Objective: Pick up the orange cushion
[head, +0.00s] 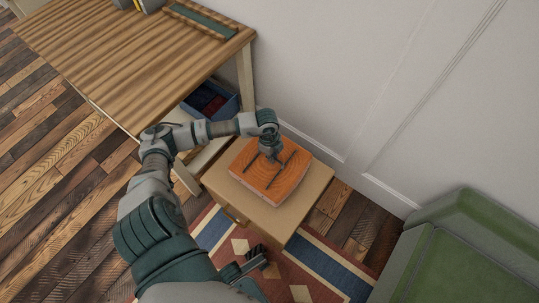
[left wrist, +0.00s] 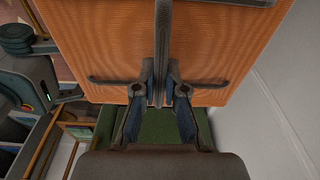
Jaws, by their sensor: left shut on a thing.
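The orange cushion (head: 264,182) is a square block with a wood-grain look and dark strips across its top. It is over the top of a small tan cabinet (head: 313,192); I cannot tell whether it rests there or hangs just above. My left gripper (head: 270,158) comes down over its middle and is shut on it. In the left wrist view the fingers (left wrist: 161,92) close on a dark raised ridge of the cushion (left wrist: 110,50). A dark part that looks like my right gripper (head: 248,264) shows low in the head view; its jaws are unclear.
A wooden table (head: 115,50) stands at the upper left, with a blue bin (head: 212,104) beneath its end. A green armchair (head: 470,255) is at the lower right. The white wall (head: 350,70) is close behind the cabinet. A patterned rug (head: 325,270) lies in front.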

